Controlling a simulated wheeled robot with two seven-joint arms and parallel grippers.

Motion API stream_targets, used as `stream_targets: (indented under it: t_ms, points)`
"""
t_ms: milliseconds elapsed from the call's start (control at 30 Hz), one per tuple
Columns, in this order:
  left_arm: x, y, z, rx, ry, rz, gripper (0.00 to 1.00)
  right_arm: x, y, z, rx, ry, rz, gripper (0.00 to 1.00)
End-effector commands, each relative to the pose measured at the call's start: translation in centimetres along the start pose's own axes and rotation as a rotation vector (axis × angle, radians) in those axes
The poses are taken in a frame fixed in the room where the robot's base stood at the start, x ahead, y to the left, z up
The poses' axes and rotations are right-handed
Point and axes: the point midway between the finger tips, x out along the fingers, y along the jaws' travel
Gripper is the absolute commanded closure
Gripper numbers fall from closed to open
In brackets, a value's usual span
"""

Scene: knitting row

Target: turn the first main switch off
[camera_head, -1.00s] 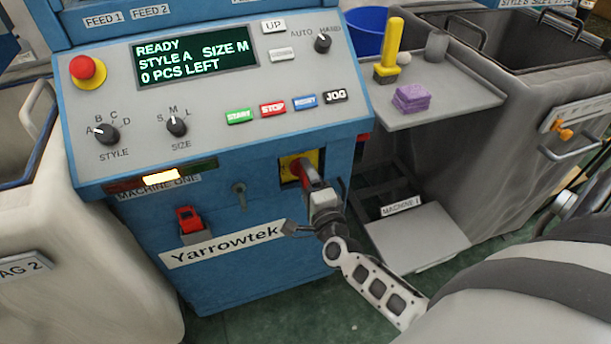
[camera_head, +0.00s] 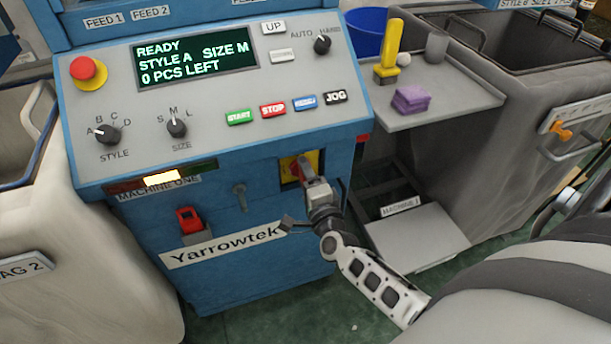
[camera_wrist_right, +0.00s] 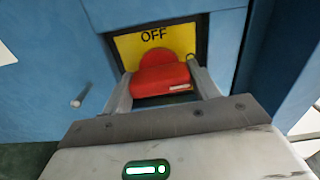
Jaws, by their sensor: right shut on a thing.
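The main switch is a red handle on a yellow plate (camera_head: 287,167) low on the right of the blue machine's front, under the control panel. In the right wrist view the red handle (camera_wrist_right: 160,78) lies between the two fingers, below the word OFF on its yellow plate (camera_wrist_right: 125,48). My right gripper (camera_head: 307,176) is shut on the handle; it also fills the right wrist view (camera_wrist_right: 162,88). The handle's lower part and any lettering there are hidden by the gripper. The left gripper is not in view.
The panel's display (camera_head: 195,58) reads READY, STYLE A, SIZE M, 0 PCS LEFT. A red padlock-like piece (camera_head: 188,220) and a key-like part (camera_head: 240,196) are left of the switch. A grey shelf (camera_head: 460,97) juts out at right.

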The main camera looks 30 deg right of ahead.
Motion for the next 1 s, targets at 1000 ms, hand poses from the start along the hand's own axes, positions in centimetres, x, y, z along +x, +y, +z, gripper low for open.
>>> stream_targets:
  t_ms: [1000]
  points:
    - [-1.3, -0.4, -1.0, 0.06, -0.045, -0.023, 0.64, 0.0, -0.2, 0.1, -0.892, -0.001, 0.001, 0.63]
